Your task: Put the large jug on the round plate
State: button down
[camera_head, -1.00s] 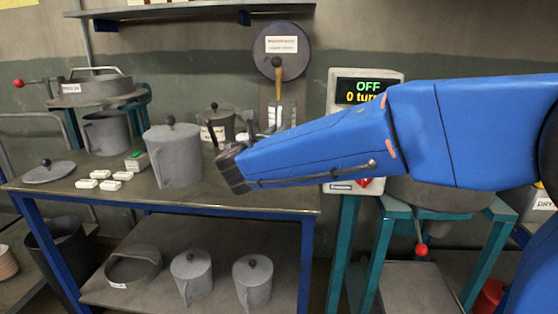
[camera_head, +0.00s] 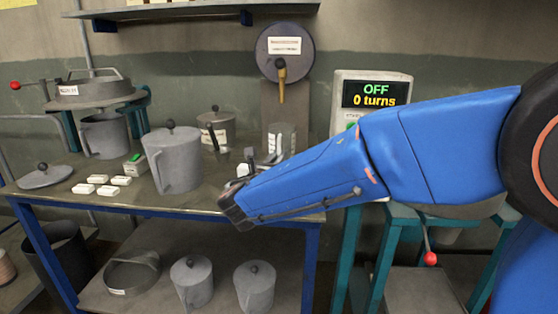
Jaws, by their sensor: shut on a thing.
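The large jug (camera_head: 174,160) is grey, has a lid with a dark knob, and stands upright on the workbench left of my gripper. My gripper (camera_head: 258,160) is over the right part of the bench, apart from the jug. A small white piece (camera_head: 243,170) shows at its jaws, which look shut on it; the arm's end hides most of the grip. I cannot tell for sure which thing is the round plate. A round grey part (camera_head: 465,209) on a teal stand shows partly below my arm.
A lidded pot (camera_head: 215,127) and a glass jar (camera_head: 281,138) stand behind. Two smaller lidded jugs (camera_head: 255,285) are on the lower shelf.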

jog(key=shift+f, duration=0.4)
jog(key=shift+f, duration=0.1)
jog(key=c, duration=1.9)
grip_release()
jog(key=shift+o, duration=0.2)
jog(key=v, duration=1.2)
